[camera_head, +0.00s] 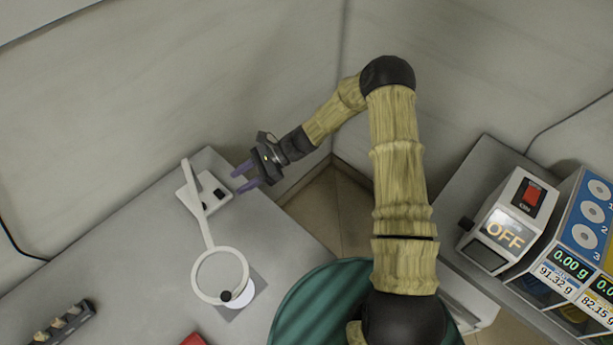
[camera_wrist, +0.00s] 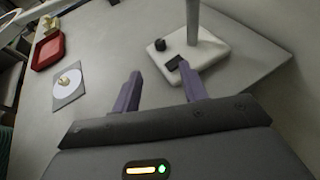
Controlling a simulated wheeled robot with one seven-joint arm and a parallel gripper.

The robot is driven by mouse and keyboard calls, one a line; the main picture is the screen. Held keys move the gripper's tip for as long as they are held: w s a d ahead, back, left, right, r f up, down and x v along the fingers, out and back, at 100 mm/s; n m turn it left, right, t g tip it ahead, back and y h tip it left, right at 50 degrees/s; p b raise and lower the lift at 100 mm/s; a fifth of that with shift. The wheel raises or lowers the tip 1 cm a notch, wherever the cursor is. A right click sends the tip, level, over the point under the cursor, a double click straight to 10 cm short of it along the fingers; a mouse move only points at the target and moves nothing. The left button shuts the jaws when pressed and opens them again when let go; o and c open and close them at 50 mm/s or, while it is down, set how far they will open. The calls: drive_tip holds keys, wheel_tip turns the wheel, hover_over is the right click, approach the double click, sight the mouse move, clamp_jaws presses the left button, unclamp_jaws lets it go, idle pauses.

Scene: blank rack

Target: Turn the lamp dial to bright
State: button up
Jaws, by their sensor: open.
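The lamp is white, with a flat base (camera_head: 185,197), a post and a long arm ending in a ring head (camera_head: 198,278). In the wrist view the base (camera_wrist: 205,57) carries a round black knob (camera_wrist: 160,45), which looks like the dial, and a dark rectangular piece (camera_wrist: 173,62) nearer my fingers. In the head view both are small dark spots, and I cannot read any dial marking. My gripper (camera_head: 240,179) is open and empty, just right of the base. In the wrist view its fingertips (camera_wrist: 159,70) point toward the base, apart from the knob.
A white disc on a grey mat (camera_wrist: 62,101) lies under the ring head. A red tray (camera_wrist: 34,62) and a dark holder (camera_head: 62,325) stand farther along the table. A box reading OFF (camera_head: 503,233) is on the right bench. The table around the base is mostly clear.

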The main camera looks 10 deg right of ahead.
drive_tip(key=s+d+r+n+t+h, duration=0.1)
drive_tip(key=s+d+r+n+h, duration=0.2)
drive_tip(key=d, duration=0.5)
drive_tip(key=s+d+r+n+t+h, duration=0.1)
drive_tip(key=s+d+r+n+h, duration=0.2)
drive_tip(key=d+r+n+h, duration=0.2)
drive_tip(key=shift+s+d+h, duration=0.25)
drive_tip(key=shift+d+h, duration=0.05)
drive_tip(key=shift+d, duration=1.55)
drive_tip(key=s+d+r+n+t+h, duration=0.4)
drive_tip(key=s+d+r+n, duration=0.2)
drive_tip(key=d+r, duration=0.3)
drive_tip(key=shift+s+d+n+t, duration=0.25)
drive_tip(key=shift+s+n+t, duration=0.05)
drive_tip(key=shift+s, duration=0.5)
